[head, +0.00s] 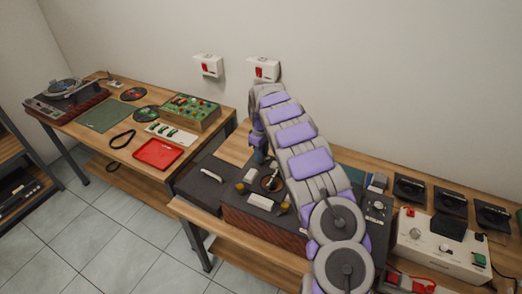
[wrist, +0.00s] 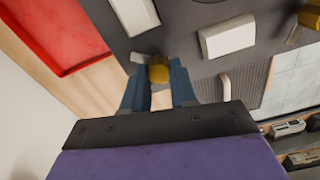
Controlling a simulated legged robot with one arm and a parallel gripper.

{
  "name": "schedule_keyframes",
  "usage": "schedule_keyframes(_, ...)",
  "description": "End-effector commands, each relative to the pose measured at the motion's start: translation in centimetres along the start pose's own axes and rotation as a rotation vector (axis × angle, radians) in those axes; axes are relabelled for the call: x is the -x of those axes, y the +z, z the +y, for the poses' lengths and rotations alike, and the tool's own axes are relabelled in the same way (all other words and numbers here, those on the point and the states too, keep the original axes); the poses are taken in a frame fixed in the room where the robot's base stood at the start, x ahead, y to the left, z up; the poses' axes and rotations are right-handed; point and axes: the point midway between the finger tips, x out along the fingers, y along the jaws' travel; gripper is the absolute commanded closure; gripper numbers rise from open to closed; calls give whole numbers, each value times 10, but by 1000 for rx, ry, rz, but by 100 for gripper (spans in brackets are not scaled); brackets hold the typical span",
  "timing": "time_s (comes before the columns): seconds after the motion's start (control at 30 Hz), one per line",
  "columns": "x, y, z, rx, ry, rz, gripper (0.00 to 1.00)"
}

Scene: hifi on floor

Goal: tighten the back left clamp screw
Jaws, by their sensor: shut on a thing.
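A dark fixture plate (head: 215,170) lies on the right bench, with pale clamp blocks (head: 250,175) and brass screws (head: 240,187) on it. Another brass screw (head: 283,208) sits at its front right. My arm crosses over the plate, and my gripper (head: 262,157) is at its back edge, partly hidden by the arm. In the wrist view, my gripper's two blue fingers (wrist: 157,78) are shut on a brass screw head (wrist: 158,69). The pale clamp blocks (wrist: 228,37) show beyond it. The head view does not clearly show the held screw.
A left bench holds a red tray (head: 158,153), a green-topped box (head: 190,112) and a turntable (head: 66,88). A white box (head: 440,246) and several black units (head: 450,201) stand at right. A pale handle (head: 211,175) rises from the plate's left part.

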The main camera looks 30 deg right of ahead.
Motion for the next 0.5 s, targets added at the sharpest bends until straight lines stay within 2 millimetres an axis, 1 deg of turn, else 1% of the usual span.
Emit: schedule_keyframes(0.5,1,2,-2,-490,-5,-7,100)
